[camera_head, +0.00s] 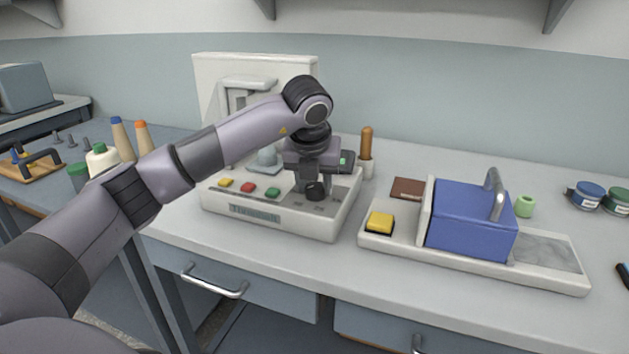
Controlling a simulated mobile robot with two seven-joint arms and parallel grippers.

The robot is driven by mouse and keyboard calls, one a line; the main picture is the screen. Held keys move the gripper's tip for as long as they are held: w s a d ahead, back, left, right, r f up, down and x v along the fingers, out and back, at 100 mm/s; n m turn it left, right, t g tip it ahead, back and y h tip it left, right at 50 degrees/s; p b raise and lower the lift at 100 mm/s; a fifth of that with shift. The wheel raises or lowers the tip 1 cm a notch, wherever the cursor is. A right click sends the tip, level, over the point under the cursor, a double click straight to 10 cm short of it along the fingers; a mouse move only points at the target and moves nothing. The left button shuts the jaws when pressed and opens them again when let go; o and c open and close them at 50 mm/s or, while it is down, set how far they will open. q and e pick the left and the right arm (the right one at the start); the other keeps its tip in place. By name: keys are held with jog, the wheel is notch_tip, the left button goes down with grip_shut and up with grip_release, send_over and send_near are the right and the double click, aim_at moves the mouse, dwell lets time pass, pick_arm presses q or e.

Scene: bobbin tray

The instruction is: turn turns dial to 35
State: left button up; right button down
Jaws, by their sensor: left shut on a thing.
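A white winding machine (278,224) stands on the table, with a yellow, a red and a green button in a row on its front panel. A dark round dial (316,191) sits at the right of this panel. My left gripper (312,186) reaches down from above and is shut on the dial. The fingers cover much of the dial, and its pointer and scale marks are too small to read. A small dark display with green (346,161) is partly hidden behind the gripper. My right gripper is out of view.
Right of the machine is a white base (400,242) with a yellow button (380,222) and a blue box with a grey handle (472,220). Thread cones (123,140) stand at the left. A wooden-handled tool (366,145) stands behind the machine.

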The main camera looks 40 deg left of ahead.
pick_arm(q)
jog(key=shift+r+n, duration=0.1)
jog(key=shift+n, duration=0.3)
jog(key=o, duration=1)
jog(key=v, duration=0.7)
jog(key=shift+w, duration=0.1)
